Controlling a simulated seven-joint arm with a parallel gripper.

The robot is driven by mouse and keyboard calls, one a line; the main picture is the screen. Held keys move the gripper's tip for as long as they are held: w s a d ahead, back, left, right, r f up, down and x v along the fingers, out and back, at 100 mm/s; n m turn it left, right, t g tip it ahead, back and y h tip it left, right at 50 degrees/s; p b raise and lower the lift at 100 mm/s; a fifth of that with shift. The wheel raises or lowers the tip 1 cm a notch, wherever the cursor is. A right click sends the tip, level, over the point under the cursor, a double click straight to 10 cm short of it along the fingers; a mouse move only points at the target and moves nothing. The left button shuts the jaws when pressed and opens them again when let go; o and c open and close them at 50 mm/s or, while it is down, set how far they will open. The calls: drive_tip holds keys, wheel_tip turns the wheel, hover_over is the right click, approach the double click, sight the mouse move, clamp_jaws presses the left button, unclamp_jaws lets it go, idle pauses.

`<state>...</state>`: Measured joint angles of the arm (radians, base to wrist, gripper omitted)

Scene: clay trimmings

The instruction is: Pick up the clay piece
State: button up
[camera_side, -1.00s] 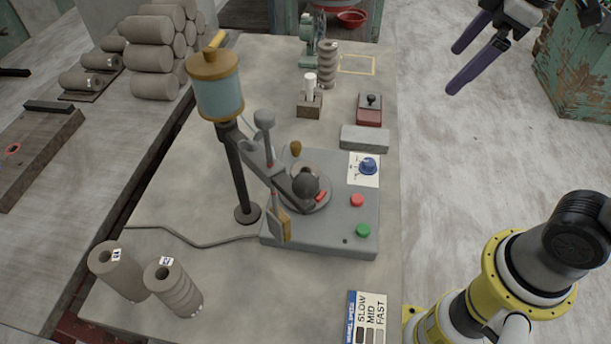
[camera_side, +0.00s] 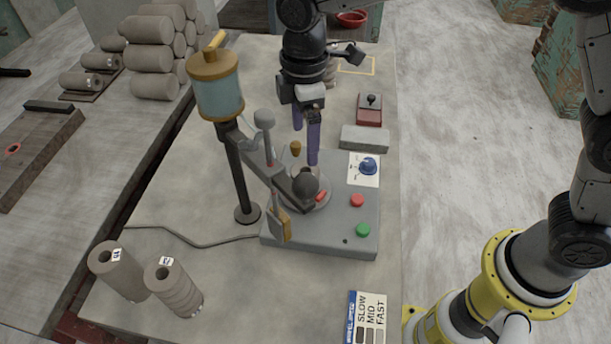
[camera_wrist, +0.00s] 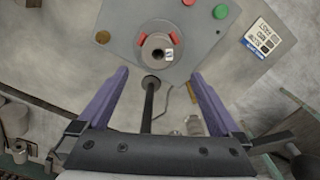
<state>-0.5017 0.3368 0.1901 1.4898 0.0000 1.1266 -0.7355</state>
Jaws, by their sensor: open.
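A short grey-brown clay piece (camera_wrist: 156,49) with a hole through its middle and a white label sits between red clamps on the grey machine (camera_wrist: 205,38) in the wrist view.
A post with a blue-grey tank (camera_side: 218,98) and a slanting arm stands left of the clay piece. Two labelled clay cylinders (camera_side: 176,290) stand front left, and more are stacked (camera_side: 152,58) back left. A grey block (camera_side: 365,139) lies right of my gripper.

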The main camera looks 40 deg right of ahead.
sight(305, 170)
wheel_tip(305, 170, down, 11)
drive_tip(key=shift+w+d+r, duration=0.15)
drive_tip(key=shift+r, duration=0.15)
clamp_jaws()
idle(0.6)
